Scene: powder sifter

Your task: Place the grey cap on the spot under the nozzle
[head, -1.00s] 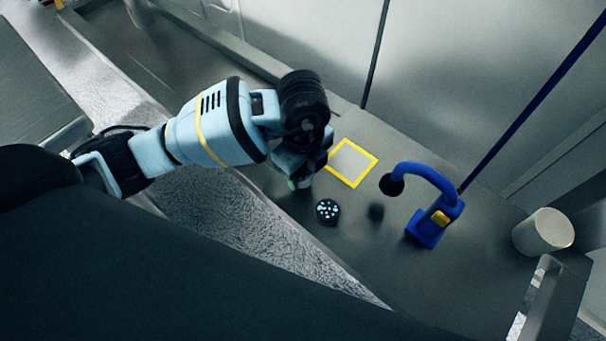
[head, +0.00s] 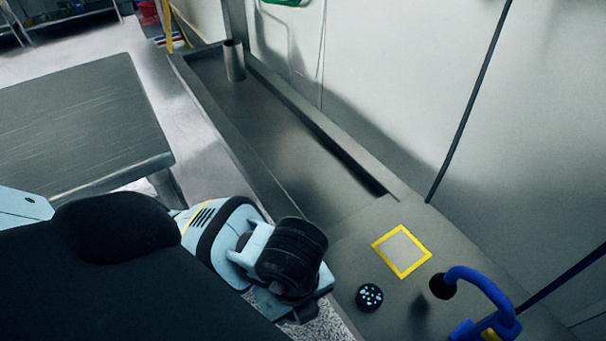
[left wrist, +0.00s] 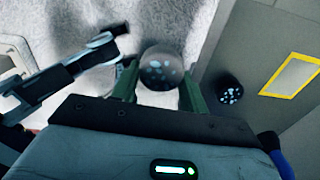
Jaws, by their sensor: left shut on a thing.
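My left gripper (left wrist: 158,88) is shut on the grey cap (left wrist: 163,70), a rounded grey thing with pale spots, held over the floor beside the bench. In the head view my left wrist hides the fingers and the cap. The nozzle (head: 443,286) is the black end of a curved blue pipe on a blue stand (head: 484,329), partly cut off by the lower edge. A dark round patch (head: 422,304) lies on the bench below it; I cannot tell whether it is a mark or a shadow. My right gripper cannot be made out.
A black disc with pale dots (head: 369,297) lies on the bench (head: 345,255), between my left gripper and the nozzle; it also shows in the left wrist view (left wrist: 230,90). A yellow-outlined square (head: 402,226) lies behind it, empty. A metal table (head: 75,120) stands at left.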

